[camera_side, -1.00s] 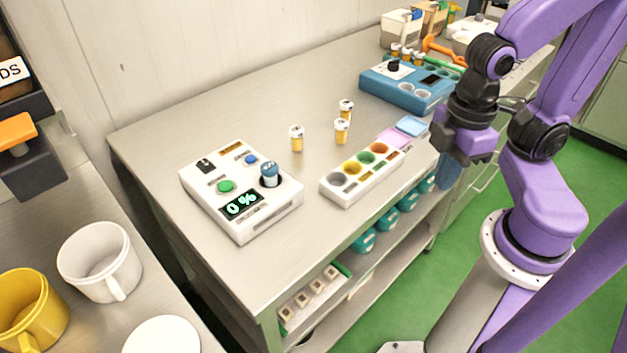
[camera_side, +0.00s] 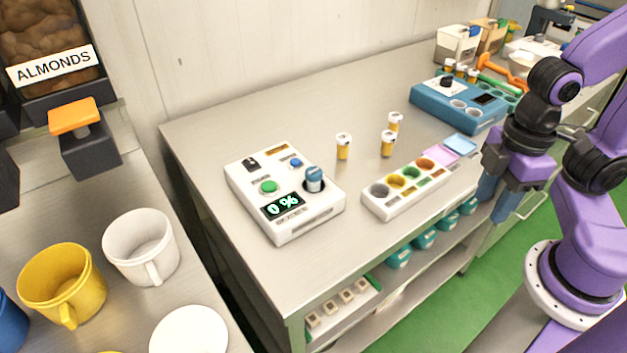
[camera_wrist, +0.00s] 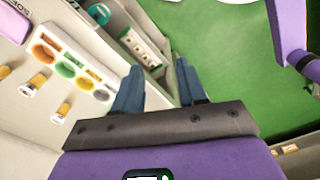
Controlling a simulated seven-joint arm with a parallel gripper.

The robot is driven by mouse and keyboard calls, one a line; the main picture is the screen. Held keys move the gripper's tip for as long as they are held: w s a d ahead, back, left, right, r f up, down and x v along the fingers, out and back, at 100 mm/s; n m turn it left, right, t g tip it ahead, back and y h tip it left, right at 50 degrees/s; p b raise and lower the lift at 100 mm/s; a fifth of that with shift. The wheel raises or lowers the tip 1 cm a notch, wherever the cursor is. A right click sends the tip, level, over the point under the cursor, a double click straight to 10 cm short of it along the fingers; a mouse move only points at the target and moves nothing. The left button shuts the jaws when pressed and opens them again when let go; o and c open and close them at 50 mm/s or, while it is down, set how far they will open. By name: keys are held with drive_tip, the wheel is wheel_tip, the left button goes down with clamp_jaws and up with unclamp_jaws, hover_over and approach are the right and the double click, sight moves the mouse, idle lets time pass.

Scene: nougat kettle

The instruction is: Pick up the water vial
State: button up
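Three small vials with white caps and amber-yellow bodies stand upright on the steel bench: one at the left (camera_side: 343,147), one at the front right (camera_side: 387,144) and one behind it (camera_side: 395,123). A blue-capped vial (camera_side: 314,180) sits in the well of a white device (camera_side: 285,228) whose display reads 0 %. I cannot tell which of these is the water vial; no label is readable. My gripper (camera_side: 498,192) is right of them, beyond the bench's front edge, with blue fingers pointing down. In the wrist view the fingers (camera_wrist: 157,88) are apart with nothing between them.
A white rack (camera_side: 385,214) with coloured wells lies between my gripper and the device, beside pink (camera_side: 441,154) and blue (camera_side: 460,145) pads. A blue device (camera_side: 435,108) stands behind. Mugs (camera_side: 140,247) are on the left counter. The bench around the vials is clear.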

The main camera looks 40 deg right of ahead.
drive_tip(key=o, duration=0.3)
drive_tip(key=shift+o, duration=0.2)
drive_tip(key=w+a+r+n+h, duration=0.1)
drive_tip(key=w+a+r+n, duration=0.15)
drive_tip(key=w+a, duration=0.4)
drive_tip(key=w+a+r+n, duration=0.1)
drive_tip(key=w+a+r, duration=0.25)
drive_tip(key=w, duration=0.55)
drive_tip(key=n+h, duration=0.1)
drive_tip(key=n, duration=0.2)
hover_over(313, 171)
drive_tip(key=shift+m, duration=0.25)
wheel_tip(313, 171, down, 9)
drive_tip(key=shift+a+f, duration=0.1)
drive_tip(key=shift+a, duration=0.05)
drive_tip(key=shift+d+f, duration=0.2)
drive_tip(key=shift+f, duration=2.35)
